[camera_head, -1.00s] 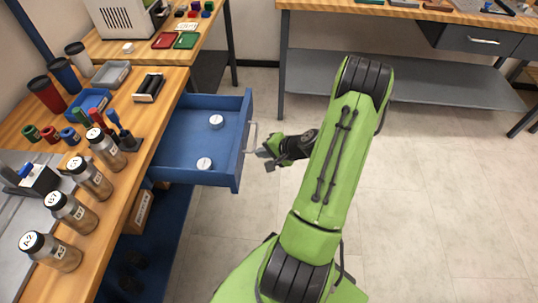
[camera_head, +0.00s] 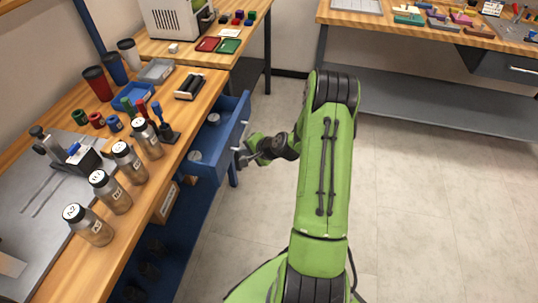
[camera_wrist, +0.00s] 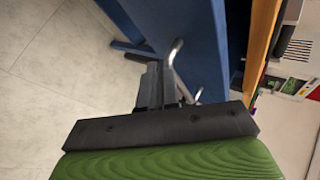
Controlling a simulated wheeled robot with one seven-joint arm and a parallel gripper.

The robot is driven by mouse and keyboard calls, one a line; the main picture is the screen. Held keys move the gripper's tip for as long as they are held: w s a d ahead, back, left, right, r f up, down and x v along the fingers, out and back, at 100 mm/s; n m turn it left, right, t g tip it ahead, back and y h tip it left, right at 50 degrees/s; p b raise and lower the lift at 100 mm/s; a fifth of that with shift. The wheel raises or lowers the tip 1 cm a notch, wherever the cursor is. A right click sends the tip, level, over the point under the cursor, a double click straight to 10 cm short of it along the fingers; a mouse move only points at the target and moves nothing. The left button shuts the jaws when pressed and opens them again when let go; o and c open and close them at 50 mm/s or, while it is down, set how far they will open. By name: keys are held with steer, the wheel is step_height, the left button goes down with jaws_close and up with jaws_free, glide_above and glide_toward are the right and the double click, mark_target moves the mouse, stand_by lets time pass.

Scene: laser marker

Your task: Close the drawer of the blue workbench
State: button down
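The blue drawer (camera_head: 213,150) of the blue workbench (camera_head: 160,160) is partly open, its front standing out to the right of the wooden top. Two small round white-lidded items (camera_head: 213,118) lie inside it. The drawer's metal handle (camera_wrist: 175,55) is on its front face. My gripper (camera_head: 243,158) is at the handle. In the wrist view its dark fingers (camera_wrist: 160,88) lie close together against or beside the handle bar, partly covering it. I see nothing held between them; the exact contact is hidden.
Several labelled bottles (camera_head: 128,160), cups (camera_head: 97,83) and a blue tray (camera_head: 133,97) stand on the workbench top. Another wooden table (camera_head: 440,30) stands at the back right. The tiled floor (camera_head: 420,200) to the right is clear.

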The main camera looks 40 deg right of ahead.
steer(key=w+a, duration=0.2)
steer(key=w, duration=0.1)
steer(key=w+a, duration=0.2)
steer(key=w, duration=0.1)
steer(key=w+a, duration=0.2)
steer(key=w, duration=0.1)
steer(key=shift+w+a+p, duration=0.15)
steer(key=shift+a+p, duration=0.2)
steer(key=shift+a, duration=0.05)
steer(key=shift+w+a, duration=0.1)
steer(key=shift+a, duration=0.1)
steer(key=shift+a+r, duration=0.1)
